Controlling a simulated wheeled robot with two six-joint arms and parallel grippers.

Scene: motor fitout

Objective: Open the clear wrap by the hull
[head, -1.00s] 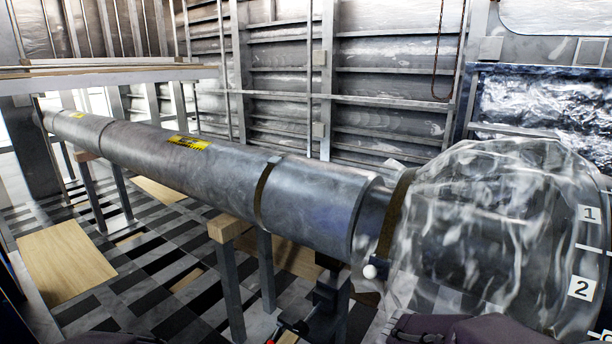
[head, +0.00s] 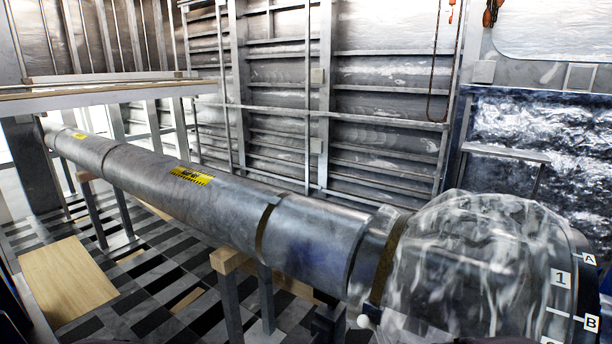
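The clear wrap (head: 455,265) covers the rounded right end of a long grey cylinder in the head view, at the lower right. It is crinkled and shiny, and its lower part runs out of the picture. A dark band (head: 386,262) circles the neck at the wrap's left edge. A small white ball (head: 363,321) sits low beside that band. The hull (head: 385,90) appears to be the ribbed metal wall behind. Neither of my grippers shows.
The long grey cylinder (head: 230,205) with yellow labels runs from far left to the wrap, on wood-topped stands (head: 228,260). A dark ring marked 1, A and B (head: 570,278) stands at far right. A wooden panel (head: 65,275) lies on the checkered floor at left.

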